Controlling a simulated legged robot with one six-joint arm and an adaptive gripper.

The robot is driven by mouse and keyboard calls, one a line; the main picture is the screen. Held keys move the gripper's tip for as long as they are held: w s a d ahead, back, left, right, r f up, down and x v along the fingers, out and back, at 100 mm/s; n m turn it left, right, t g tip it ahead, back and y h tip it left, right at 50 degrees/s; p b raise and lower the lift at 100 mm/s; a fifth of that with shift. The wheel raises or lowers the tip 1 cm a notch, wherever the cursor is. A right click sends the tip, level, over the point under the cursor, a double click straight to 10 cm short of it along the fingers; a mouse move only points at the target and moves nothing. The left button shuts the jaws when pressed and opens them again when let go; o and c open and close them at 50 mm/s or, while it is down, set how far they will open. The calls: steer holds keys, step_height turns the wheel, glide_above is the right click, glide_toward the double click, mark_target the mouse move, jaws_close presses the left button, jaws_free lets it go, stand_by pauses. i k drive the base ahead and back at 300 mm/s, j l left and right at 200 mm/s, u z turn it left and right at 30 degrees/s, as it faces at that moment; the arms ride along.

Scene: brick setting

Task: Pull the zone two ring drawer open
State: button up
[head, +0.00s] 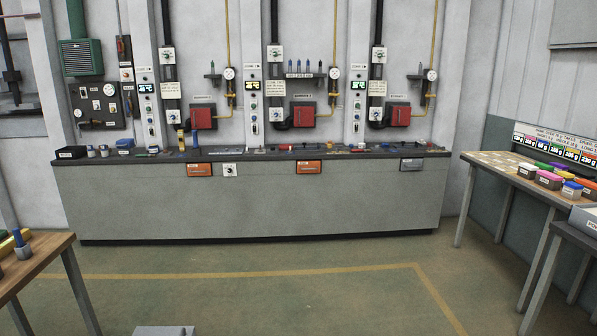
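Three small drawer fronts are set in the face of the long grey counter (130,205). They are a left orange drawer (200,170), a middle orange drawer (308,167) and a right grey drawer (412,164). All three look flush with the counter face. Their labels are too small to read, so I cannot tell which one is the zone two ring drawer. My gripper is not in view.
A white dial plate (230,170) sits right of the left orange drawer. Tools and small boxes line the dark countertop (270,155). A wooden table (40,266) stands at left and another (500,165) at right. The floor (260,260) before the counter is clear.

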mark_target(305, 165)
steer(key=i+j, duration=0.15)
steer(key=i, duration=5.05)
steer(key=i+j+z, duration=0.15)
steer(key=i+z, duration=0.2)
steer(key=i, duration=0.1)
